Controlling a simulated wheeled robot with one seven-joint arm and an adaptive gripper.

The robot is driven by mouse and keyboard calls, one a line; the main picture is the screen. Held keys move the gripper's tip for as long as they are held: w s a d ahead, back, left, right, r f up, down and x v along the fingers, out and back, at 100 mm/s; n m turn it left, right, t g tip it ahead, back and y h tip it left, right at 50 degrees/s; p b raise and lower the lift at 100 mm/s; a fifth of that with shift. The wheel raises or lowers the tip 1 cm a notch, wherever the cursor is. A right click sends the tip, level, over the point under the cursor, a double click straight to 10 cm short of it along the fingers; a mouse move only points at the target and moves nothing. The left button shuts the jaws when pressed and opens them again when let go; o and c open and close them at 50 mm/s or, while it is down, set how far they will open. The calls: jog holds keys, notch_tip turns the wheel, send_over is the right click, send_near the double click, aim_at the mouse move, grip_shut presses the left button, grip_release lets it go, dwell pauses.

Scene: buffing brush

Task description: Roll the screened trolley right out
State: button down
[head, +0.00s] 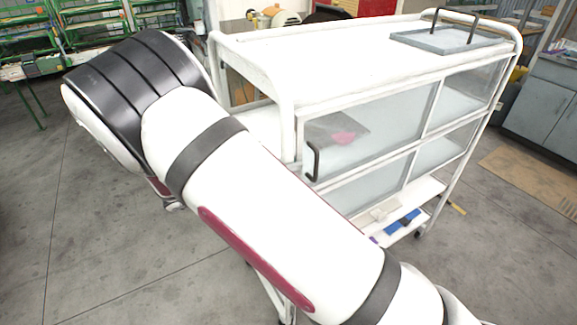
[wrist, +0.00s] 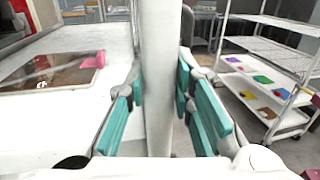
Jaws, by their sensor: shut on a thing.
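The screened trolley (head: 375,65) is white, with clear panels along its side and a black handle (head: 313,162) at the near end of the panels. It fills the right half of the head view. In the wrist view a white upright post (wrist: 160,60), apparently the trolley's, runs between the teal pads of my gripper (wrist: 160,95). My gripper is shut on this post, one finger on each side. My arm hides the gripper and the trolley's lower near corner in the head view.
A grey tray (head: 440,40) with black handles sits on the trolley's top. A pink object (wrist: 93,59) lies on a board on its shelf. In the wrist view a white rack (wrist: 270,75) with coloured pieces stands at right. Grey cabinets (head: 545,100) stand at right; floor at lower left is clear.

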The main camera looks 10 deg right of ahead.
jog(key=c, duration=1.4)
grip_release()
jog(key=shift+o, duration=0.2)
jog(key=s+a, duration=0.1)
jog(key=a, duration=1.1)
jog(key=shift+s, duration=0.2)
